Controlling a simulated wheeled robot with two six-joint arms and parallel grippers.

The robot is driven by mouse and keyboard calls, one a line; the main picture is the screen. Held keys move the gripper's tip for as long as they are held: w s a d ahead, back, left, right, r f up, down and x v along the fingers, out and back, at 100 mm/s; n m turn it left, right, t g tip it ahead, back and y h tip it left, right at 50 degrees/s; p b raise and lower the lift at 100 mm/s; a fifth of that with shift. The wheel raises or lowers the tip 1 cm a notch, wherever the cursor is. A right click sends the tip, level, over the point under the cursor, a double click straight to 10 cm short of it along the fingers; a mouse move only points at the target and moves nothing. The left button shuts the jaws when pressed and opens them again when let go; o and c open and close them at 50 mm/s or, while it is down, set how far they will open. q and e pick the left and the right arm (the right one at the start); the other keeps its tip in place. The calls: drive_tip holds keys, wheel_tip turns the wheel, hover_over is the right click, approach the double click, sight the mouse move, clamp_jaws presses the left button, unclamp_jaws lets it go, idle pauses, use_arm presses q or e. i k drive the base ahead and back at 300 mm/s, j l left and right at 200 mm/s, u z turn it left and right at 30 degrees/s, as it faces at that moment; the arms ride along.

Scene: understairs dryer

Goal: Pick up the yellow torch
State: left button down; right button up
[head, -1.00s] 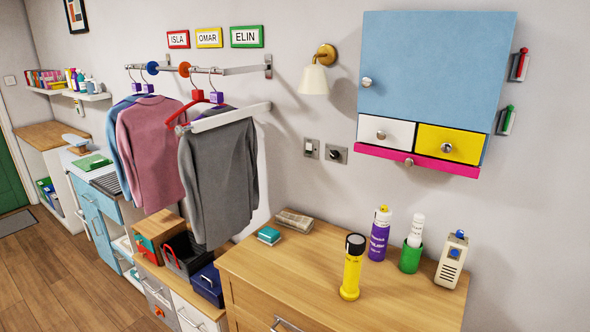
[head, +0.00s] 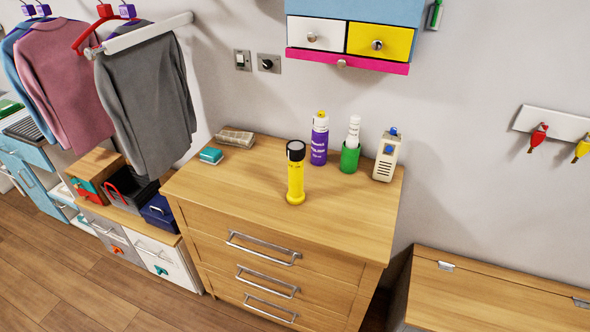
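The yellow torch (head: 296,178) stands upright on the wooden top of the chest of drawers (head: 240,199), near its middle. It has a yellow body and a black head at the top. Nothing touches it. Neither of my grippers shows in the head view.
Behind the torch stand a purple spray can (head: 319,142), a green cup with a white item (head: 350,158) and a cream box (head: 387,158). A wall cabinet (head: 350,41) hangs above. The top's front is clear.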

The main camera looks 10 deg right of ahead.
sight(296, 195)
drive_tip(key=l+z, duration=0.1)
drive_tip(key=l, duration=0.3)
drive_tip(key=i+l, duration=0.15)
drive_tip(key=l, duration=0.25)
drive_tip(key=l+z, duration=0.15)
drive_tip(key=l, duration=0.25)
drive_tip(key=i+l, duration=0.15)
drive_tip(key=l, duration=0.25)
drive_tip(key=i+l+z, duration=0.15)
drive_tip(key=l, duration=0.25)
